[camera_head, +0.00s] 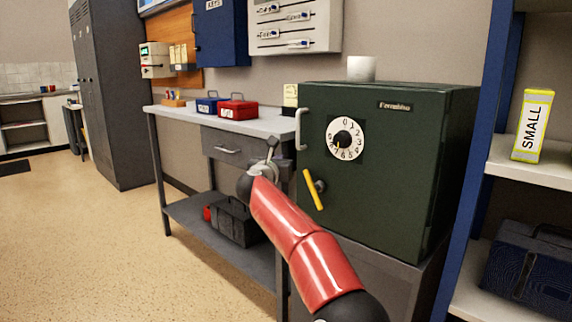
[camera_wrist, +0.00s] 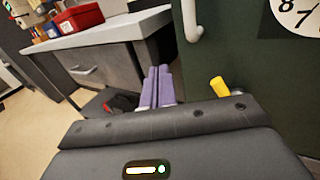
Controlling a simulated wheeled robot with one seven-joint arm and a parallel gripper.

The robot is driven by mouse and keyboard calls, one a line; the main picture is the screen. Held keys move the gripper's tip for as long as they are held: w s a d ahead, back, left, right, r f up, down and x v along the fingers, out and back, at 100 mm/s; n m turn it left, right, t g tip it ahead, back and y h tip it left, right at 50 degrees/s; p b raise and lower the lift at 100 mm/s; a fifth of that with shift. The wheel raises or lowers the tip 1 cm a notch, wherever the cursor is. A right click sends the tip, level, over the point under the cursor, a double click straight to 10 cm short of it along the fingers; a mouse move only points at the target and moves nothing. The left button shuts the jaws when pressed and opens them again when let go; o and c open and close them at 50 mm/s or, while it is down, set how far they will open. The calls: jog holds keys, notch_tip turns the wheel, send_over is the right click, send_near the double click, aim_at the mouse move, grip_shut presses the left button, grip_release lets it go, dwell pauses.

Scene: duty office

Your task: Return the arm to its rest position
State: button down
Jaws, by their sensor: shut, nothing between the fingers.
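My red arm reaches up from the bottom of the head view. My gripper (camera_head: 271,148) is at its far end, in front of the desk drawer and left of the green safe (camera_head: 385,200). In the wrist view the two purple fingers of my gripper (camera_wrist: 157,70) lie side by side, shut, with nothing visible between them. The safe's door has a white dial (camera_head: 345,138), a yellow-handled lever (camera_head: 313,190) and a pale pull handle (camera_head: 301,128). The yellow lever end (camera_wrist: 220,87) shows just right of the fingers in the wrist view, apart from them.
A grey desk (camera_head: 262,125) with a drawer (camera_head: 230,148) holds a blue box (camera_head: 211,105) and a red box (camera_head: 238,111). A black case (camera_head: 237,224) sits on its lower shelf. A blue-framed shelf (camera_head: 530,168) stands at right. Open floor (camera_head: 80,240) lies at left.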

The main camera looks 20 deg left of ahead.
jog(key=s+a+b, duration=0.2)
jog(key=s+a, duration=0.1)
jog(key=s, duration=0.4)
jog(key=s+d+r+n+t+y+p, duration=0.1)
jog(key=d+r+n+y, duration=0.35)
jog(key=r+n, duration=0.4)
jog(key=s+d+r+n+g+y, duration=0.3)
jog(key=s+d+n, duration=0.3)
jog(key=d+n, duration=0.5)
jog(key=s+d+f+n+g+h+p, duration=0.1)
jog(key=s+d+f+n+g+h, duration=0.3)
jog(key=s+d+f, duration=1)
jog(key=s+d+f+n+g+h+p, duration=0.1)
jog(key=s+d+f+n+g+h, duration=0.4)
jog(key=s+d+f+n, duration=0.6)
jog(key=s+d+f+g, duration=0.1)
jog(key=s+d+f, duration=0.2)
jog(key=s+d, duration=0.4)
jog(key=shift+s+d+f, duration=0.15)
jog(key=shift+d+f, duration=0.25)
jog(key=shift+d, duration=0.85)
